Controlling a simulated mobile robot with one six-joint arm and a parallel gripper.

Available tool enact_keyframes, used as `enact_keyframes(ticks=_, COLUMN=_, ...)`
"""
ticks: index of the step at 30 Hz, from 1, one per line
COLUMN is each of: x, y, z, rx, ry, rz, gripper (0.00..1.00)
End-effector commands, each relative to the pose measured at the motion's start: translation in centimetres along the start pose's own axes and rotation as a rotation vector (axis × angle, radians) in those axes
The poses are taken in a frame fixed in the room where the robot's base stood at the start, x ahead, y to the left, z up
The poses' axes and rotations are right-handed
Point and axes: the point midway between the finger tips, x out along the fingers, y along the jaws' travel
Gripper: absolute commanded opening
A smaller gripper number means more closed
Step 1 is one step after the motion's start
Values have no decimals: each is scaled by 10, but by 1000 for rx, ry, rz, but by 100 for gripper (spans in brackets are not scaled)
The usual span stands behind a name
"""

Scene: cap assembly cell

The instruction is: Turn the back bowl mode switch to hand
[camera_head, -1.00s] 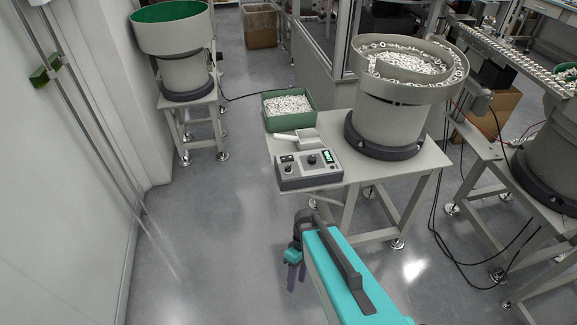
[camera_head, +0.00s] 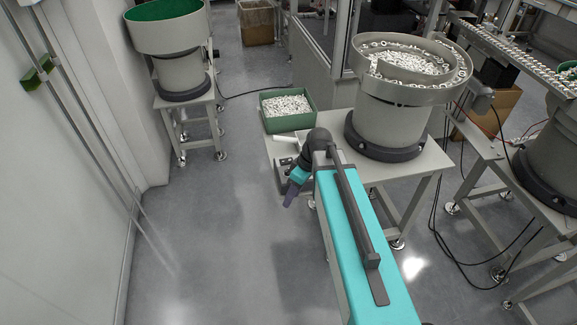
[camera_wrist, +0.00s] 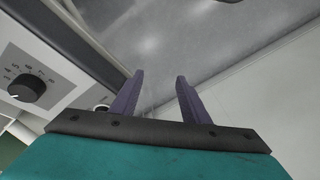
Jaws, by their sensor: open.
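The grey control box (camera_head: 281,166) sits on the front edge of the bowl table, mostly hidden behind my arm in the head view. In the wrist view its panel (camera_wrist: 60,62) fills the left side. A black dial (camera_wrist: 27,88) with a printed scale shows there, and a smaller knob (camera_wrist: 101,107) is partly hidden by my gripper. I cannot make out the mode switch's setting. My gripper (camera_head: 289,199) is open and empty, its purple fingers just off the box's front left. In the wrist view the fingers (camera_wrist: 160,80) are apart, beside the panel, with floor beyond.
A green bin of white parts (camera_head: 289,122) and a scoop, mostly hidden (camera_head: 286,138), are behind the box. A feeder bowl full of parts (camera_head: 408,95) stands to the right. Another bowl with green lining (camera_head: 168,45) stands back left. The floor at left is clear.

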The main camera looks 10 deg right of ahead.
Motion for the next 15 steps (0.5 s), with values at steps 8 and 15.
enact_keyframes(ticks=8, x=-75, y=25, z=-30, rx=-8, ry=84, rz=90, gripper=42)
enact_keyframes(ticks=15, x=-133, y=40, z=-43, rx=-12, ry=137, rz=168, gripper=42)
